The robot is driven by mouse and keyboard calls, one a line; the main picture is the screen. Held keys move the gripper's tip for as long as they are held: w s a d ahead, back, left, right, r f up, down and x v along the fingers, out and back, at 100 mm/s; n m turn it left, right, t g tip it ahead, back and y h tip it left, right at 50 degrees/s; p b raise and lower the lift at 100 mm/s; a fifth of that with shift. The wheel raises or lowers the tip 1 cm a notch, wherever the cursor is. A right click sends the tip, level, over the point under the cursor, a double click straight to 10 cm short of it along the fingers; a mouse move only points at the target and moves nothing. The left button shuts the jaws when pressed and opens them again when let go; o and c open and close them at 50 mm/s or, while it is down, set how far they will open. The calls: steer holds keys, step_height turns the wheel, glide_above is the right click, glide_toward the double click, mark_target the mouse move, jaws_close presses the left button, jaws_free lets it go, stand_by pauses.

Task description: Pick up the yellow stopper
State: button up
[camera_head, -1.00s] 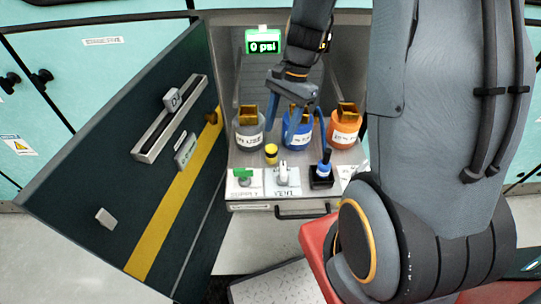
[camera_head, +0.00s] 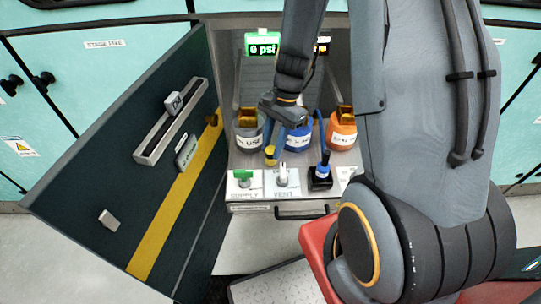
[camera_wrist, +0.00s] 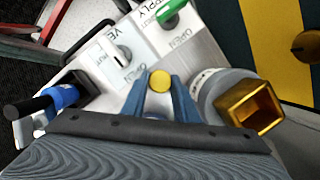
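The yellow stopper (camera_head: 270,152) is a small cylinder with a round yellow top. It stands on the grey shelf in front of the grey and blue bottles. In the wrist view the stopper (camera_wrist: 160,79) shows between the tips of my two blue fingers. My gripper (camera_wrist: 158,90) is open, with one finger on each side of the stopper. I cannot tell whether either finger touches it. In the head view my gripper (camera_head: 274,147) reaches down at the stopper and partly covers it and the blue bottle.
A grey bottle (camera_head: 248,141), a blue bottle (camera_head: 300,139) and an orange bottle (camera_head: 342,139) stand behind. In front are a green supply valve (camera_head: 242,175), a white vent handle (camera_head: 282,171) and a black block with a blue-collared plug (camera_head: 320,182). An open dark door (camera_head: 80,190) stands left.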

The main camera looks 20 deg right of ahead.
steer(key=c, duration=0.3)
steer(key=shift+r, duration=0.15)
